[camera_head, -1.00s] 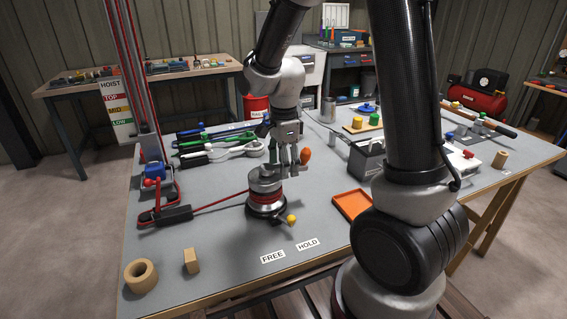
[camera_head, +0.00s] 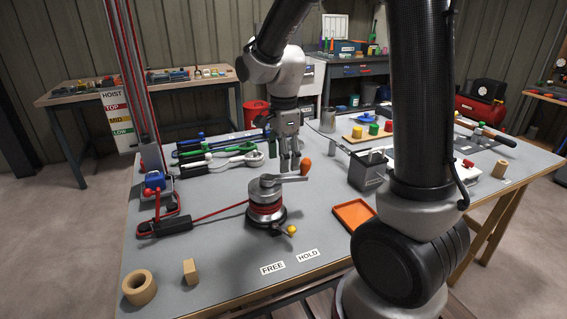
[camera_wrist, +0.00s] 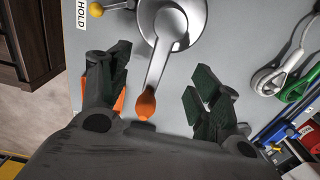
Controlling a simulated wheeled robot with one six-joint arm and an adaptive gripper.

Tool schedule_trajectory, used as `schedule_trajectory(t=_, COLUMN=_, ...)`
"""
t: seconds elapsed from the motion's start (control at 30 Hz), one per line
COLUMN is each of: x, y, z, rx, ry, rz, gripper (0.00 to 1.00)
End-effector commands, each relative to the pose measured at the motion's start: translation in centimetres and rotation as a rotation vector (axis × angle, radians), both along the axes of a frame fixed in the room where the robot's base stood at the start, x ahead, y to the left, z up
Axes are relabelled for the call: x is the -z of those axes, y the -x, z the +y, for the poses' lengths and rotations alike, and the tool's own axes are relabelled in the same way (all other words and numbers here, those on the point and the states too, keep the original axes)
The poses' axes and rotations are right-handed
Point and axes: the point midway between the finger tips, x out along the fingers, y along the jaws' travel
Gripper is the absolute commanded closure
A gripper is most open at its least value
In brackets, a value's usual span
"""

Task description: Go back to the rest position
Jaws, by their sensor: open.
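My gripper (camera_head: 289,163) hangs above the table, behind and a little above the silver winch (camera_head: 266,203). In the wrist view the two dark fingers of my gripper (camera_wrist: 160,88) stand wide apart, with nothing held. The winch's silver handle arm (camera_wrist: 160,60) runs between them in that picture, ending in an orange knob (camera_wrist: 146,103). The knob also shows in the head view (camera_head: 305,164), just right of the fingers. The fingers look apart from the handle.
An orange tray (camera_head: 354,228) lies right of the winch. A grey metal box (camera_head: 368,170) stands behind it. Green and white clutch levers (camera_head: 222,160) lie left. A wooden ring (camera_head: 139,287), a wooden block (camera_head: 190,271) and FREE and HOLD labels lie in front, with bare tabletop between.

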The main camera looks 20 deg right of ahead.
Motion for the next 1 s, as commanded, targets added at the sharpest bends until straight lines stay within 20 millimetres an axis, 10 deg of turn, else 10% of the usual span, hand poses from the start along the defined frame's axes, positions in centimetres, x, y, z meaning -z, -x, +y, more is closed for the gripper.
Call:
schedule_trajectory(t=0.7, x=-2.8, y=0.0, z=0.0, rx=0.0, ry=0.0, rz=0.0, gripper=0.37)
schedule_trajectory(t=1.0, x=-2.8, y=0.0, z=0.0, rx=0.0, ry=0.0, rz=0.0, gripper=0.9)
